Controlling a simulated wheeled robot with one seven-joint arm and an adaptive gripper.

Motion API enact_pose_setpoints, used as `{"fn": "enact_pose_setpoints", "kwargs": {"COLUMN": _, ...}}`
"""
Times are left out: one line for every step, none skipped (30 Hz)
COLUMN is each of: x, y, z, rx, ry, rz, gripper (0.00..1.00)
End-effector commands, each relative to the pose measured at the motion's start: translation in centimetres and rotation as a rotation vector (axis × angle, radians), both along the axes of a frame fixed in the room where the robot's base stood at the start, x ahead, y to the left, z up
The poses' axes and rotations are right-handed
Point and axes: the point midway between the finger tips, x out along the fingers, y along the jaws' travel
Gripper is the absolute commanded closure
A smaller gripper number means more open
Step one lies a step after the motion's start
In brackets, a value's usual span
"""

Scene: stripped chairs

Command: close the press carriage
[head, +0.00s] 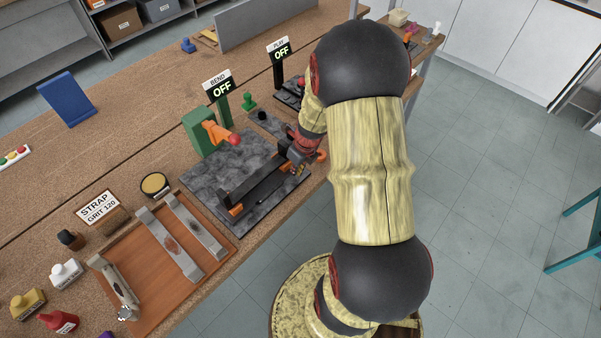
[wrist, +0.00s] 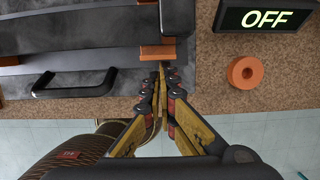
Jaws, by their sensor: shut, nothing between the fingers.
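The press is a green upright body (head: 199,132) with an orange lever and red knob, standing behind a mottled grey stone-like base (head: 205,178). A long black carriage (head: 262,185) with orange end pieces lies across that base. The wrist view shows a black bar handle (wrist: 75,92) on the front side and an orange block (wrist: 157,52). My gripper (wrist: 160,70) is shut and empty, its tips close to the orange block's front edge; I cannot tell whether they touch. In the head view my gripper (head: 299,168) is at the carriage's right end, partly hidden by my arm.
Signs reading BEND OFF (head: 219,87) and PLAY OFF (head: 279,49) stand behind. A wooden tray (head: 150,262) with metal straps lies left of the press. An orange ring (wrist: 246,73) lies on the cork bench top to the right. Open floor lies beyond the front edge.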

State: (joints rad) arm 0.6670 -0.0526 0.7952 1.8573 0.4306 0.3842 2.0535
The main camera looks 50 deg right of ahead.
Motion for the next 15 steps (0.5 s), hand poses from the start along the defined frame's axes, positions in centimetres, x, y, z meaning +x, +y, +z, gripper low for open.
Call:
{"fn": "enact_pose_setpoints", "kwargs": {"x": 0.08, "y": 0.02, "z": -0.02, "rx": 0.0, "ry": 0.0, "rz": 0.0, "gripper": 1.0}}
{"fn": "enact_pose_setpoints", "kwargs": {"x": 0.1, "y": 0.02, "z": -0.02, "rx": 0.0, "ry": 0.0, "rz": 0.0, "gripper": 1.0}}
{"fn": "enact_pose_setpoints", "kwargs": {"x": 0.1, "y": 0.02, "z": 0.0, "rx": 0.0, "ry": 0.0, "rz": 0.0, "gripper": 1.0}}
{"fn": "enact_pose_setpoints", "kwargs": {"x": 0.09, "y": 0.02, "z": -0.01, "rx": 0.0, "ry": 0.0, "rz": 0.0, "gripper": 1.0}}
{"fn": "enact_pose_setpoints", "kwargs": {"x": 0.09, "y": 0.02, "z": -0.01, "rx": 0.0, "ry": 0.0, "rz": 0.0, "gripper": 1.0}}
{"fn": "enact_pose_setpoints", "kwargs": {"x": 0.08, "y": 0.03, "z": -0.01, "rx": 0.0, "ry": 0.001, "rz": 0.0, "gripper": 1.0}}
{"fn": "enact_pose_setpoints", "kwargs": {"x": 0.08, "y": 0.03, "z": -0.01, "rx": 0.0, "ry": 0.001, "rz": 0.0, "gripper": 1.0}}
{"fn": "enact_pose_setpoints", "kwargs": {"x": 0.08, "y": 0.02, "z": -0.01, "rx": 0.0, "ry": 0.001, "rz": 0.0, "gripper": 1.0}}
{"fn": "enact_pose_setpoints", "kwargs": {"x": 0.07, "y": 0.03, "z": -0.01, "rx": 0.0, "ry": 0.001, "rz": 0.0, "gripper": 1.0}}
{"fn": "enact_pose_setpoints", "kwargs": {"x": 0.08, "y": 0.03, "z": -0.01, "rx": 0.0, "ry": 0.001, "rz": 0.0, "gripper": 1.0}}
{"fn": "enact_pose_setpoints", "kwargs": {"x": 0.11, "y": 0.03, "z": 0.0, "rx": 0.0, "ry": 0.001, "rz": 0.001, "gripper": 1.0}}
{"fn": "enact_pose_setpoints", "kwargs": {"x": 0.18, "y": 0.05, "z": 0.01, "rx": 0.001, "ry": 0.001, "rz": 0.001, "gripper": 1.0}}
{"fn": "enact_pose_setpoints", "kwargs": {"x": 0.27, "y": 0.05, "z": 0.03, "rx": 0.001, "ry": 0.001, "rz": 0.001, "gripper": 1.0}}
{"fn": "enact_pose_setpoints", "kwargs": {"x": 0.39, "y": 0.06, "z": 0.05, "rx": 0.001, "ry": 0.001, "rz": 0.001, "gripper": 1.0}}
{"fn": "enact_pose_setpoints", "kwargs": {"x": 0.6, "y": 0.1, "z": 0.06, "rx": 0.0, "ry": 0.002, "rz": 0.002, "gripper": 1.0}}
